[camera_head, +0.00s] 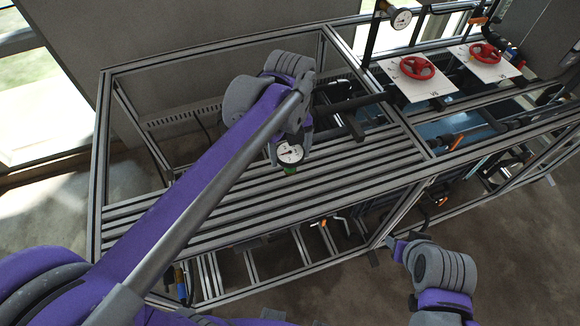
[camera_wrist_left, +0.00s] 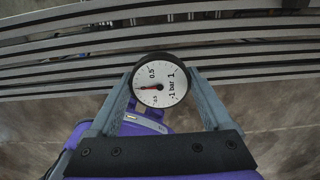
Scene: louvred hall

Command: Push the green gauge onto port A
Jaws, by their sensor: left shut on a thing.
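The gauge (camera_head: 290,152) has a round white dial with a black rim, and a green part (camera_head: 289,170) below it. My left gripper (camera_head: 291,146) is shut on it and holds it over the slatted bench. In the left wrist view the dial (camera_wrist_left: 160,86) sits between the two grey fingers, its scale marked in bar with a red needle. The green part is hidden there. I cannot make out a label for port A in either view. My right gripper (camera_head: 399,246) is low at the right, in front of the frame; its fingers are too small to read.
The bench slats (camera_head: 350,180) are mostly bare. A dark pipe (camera_head: 350,105) with a downward stub lies right of my left gripper. Beyond it are two white plates with red handwheels (camera_head: 417,68) (camera_head: 485,53) and another gauge (camera_head: 401,19). Metal frame rails (camera_head: 240,236) border the bench.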

